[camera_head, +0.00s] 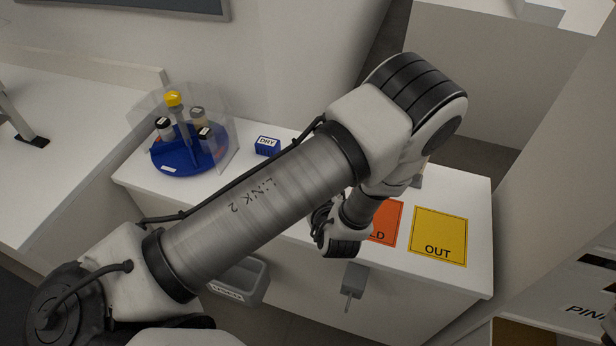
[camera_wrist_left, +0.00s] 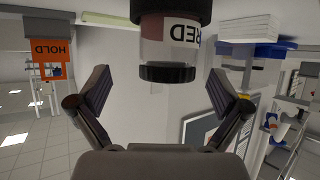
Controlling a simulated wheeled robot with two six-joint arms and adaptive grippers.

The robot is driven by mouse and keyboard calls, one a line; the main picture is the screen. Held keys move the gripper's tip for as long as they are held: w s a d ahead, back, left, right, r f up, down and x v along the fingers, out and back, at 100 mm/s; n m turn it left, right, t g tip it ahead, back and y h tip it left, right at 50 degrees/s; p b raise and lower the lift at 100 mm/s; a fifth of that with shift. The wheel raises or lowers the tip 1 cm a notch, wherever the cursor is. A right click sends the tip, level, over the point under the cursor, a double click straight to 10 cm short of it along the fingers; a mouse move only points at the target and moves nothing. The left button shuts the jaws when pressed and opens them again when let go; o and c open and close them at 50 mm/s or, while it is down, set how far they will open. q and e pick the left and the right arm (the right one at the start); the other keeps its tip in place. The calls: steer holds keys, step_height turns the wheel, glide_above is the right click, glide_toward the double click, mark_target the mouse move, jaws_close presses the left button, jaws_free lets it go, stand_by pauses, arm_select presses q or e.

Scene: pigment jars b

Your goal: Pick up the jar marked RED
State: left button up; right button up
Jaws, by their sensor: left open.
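In the left wrist view, which is upside down, the jar marked RED (camera_wrist_left: 172,42) has a clear body, a white label and black ends. It shows at top centre, lined up with the gap of my left gripper (camera_wrist_left: 158,78). The fingers stand wide apart, one on each side, with clear space between them and the jar. How far beyond the fingertips the jar stands is hard to tell. In the head view my left arm crosses the middle and hides the jar and the fingers. My right gripper is not in view.
On the white table (camera_head: 300,225), a blue turntable (camera_head: 172,163) with a clear cover holds several jars. A blue DRY block (camera_head: 267,146), a partly covered orange card (camera_head: 388,222) and a yellow OUT card (camera_head: 438,232) also lie there. A grey bin (camera_head: 240,281) is below the table's front edge.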

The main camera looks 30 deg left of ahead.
arm_select(q)
steer(key=a+f+b, duration=0.1)
steer(key=b, duration=0.3)
steer(key=shift+s+f, duration=0.2)
steer(key=shift+w, duration=0.3)
steer(key=x, duration=0.1)
steer(key=p+x, duration=0.1)
steer(key=x, duration=0.1)
steer(key=p+x, duration=0.1)
steer(key=x, duration=0.1)
steer(key=shift+s+a+r, duration=0.2)
steer(key=shift+a+r, duration=0.15)
steer(key=shift+w+a+f, duration=0.1)
steer(key=shift+f, duration=0.05)
steer(key=shift+w, duration=0.1)
steer(key=shift+c, duration=1.1)
steer(key=shift+d, duration=0.2)
steer(key=c, duration=1)
steer(key=shift+a, duration=0.1)
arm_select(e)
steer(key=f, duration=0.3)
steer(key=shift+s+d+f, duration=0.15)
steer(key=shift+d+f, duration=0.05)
